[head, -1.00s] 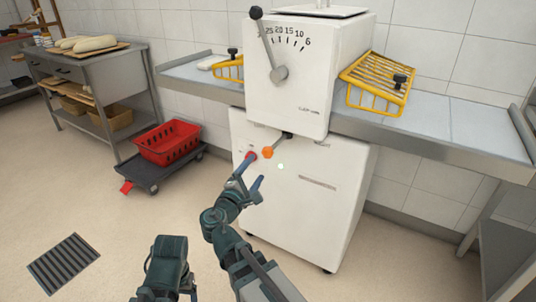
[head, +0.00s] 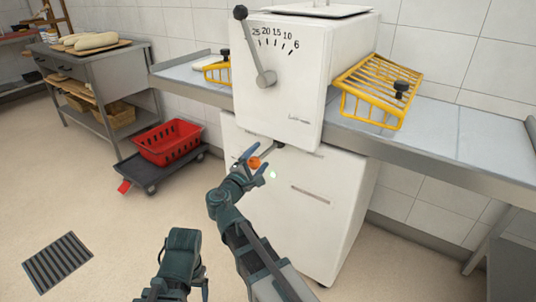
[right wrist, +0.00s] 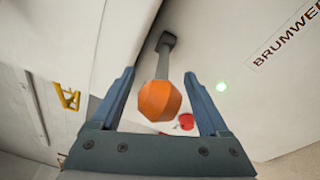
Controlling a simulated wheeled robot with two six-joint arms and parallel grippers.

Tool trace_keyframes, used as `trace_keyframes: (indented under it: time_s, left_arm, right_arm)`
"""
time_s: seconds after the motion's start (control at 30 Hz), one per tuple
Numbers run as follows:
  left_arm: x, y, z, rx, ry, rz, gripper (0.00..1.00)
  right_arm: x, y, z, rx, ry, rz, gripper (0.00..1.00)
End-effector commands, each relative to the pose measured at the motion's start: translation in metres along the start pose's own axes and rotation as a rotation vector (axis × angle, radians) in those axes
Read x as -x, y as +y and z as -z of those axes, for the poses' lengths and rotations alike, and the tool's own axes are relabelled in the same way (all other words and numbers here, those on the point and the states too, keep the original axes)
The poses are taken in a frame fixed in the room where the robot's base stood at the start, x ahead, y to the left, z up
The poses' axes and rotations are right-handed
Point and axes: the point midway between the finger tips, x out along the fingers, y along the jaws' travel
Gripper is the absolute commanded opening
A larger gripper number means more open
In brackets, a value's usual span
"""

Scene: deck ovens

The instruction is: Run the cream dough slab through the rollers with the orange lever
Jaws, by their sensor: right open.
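The orange knob (head: 254,162) of the lever sits on a dark grey stem on the front of the white roller machine (head: 280,75). My right gripper (head: 256,166) is open, its two blue fingers around the knob. In the right wrist view the orange knob (right wrist: 160,101) lies between the open fingers, with visible gaps on both sides. A pale, slab-like thing, likely the cream dough (head: 204,62), lies on the left table, partly hidden by the yellow guard. The rollers are hidden inside the machine. My left arm shows at the bottom; its gripper does not.
A dial lever (head: 252,45) stands on the machine's upper front. A yellow guard (head: 378,85) tilts over the right table (head: 445,130). A red crate (head: 168,142) sits on a dolly at left.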

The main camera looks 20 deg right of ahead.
Motion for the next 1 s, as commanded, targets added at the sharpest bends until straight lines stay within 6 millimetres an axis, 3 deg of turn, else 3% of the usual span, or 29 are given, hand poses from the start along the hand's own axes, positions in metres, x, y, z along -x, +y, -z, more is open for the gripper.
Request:
trace_keyframes:
  time_s: [0.27,0.7,1.0]
  left_arm:
    - [0.0,-0.0001,-0.0003,0.0,0.0,0.0,0.78]
    - [0.0,-0.0001,-0.0002,0.0,0.0,0.0,0.78]
    - [-0.0001,0.0,-0.0002,0.0,0.0,0.0,0.78]
  right_arm:
    - [-0.0008,0.0004,0.001,0.0,0.0,0.0,0.79]
    - [-0.0007,0.0003,0.001,0.0,0.001,0.0,0.01]
    - [-0.0006,0.0001,0.0009,0.0,0.001,0.001,0.0]
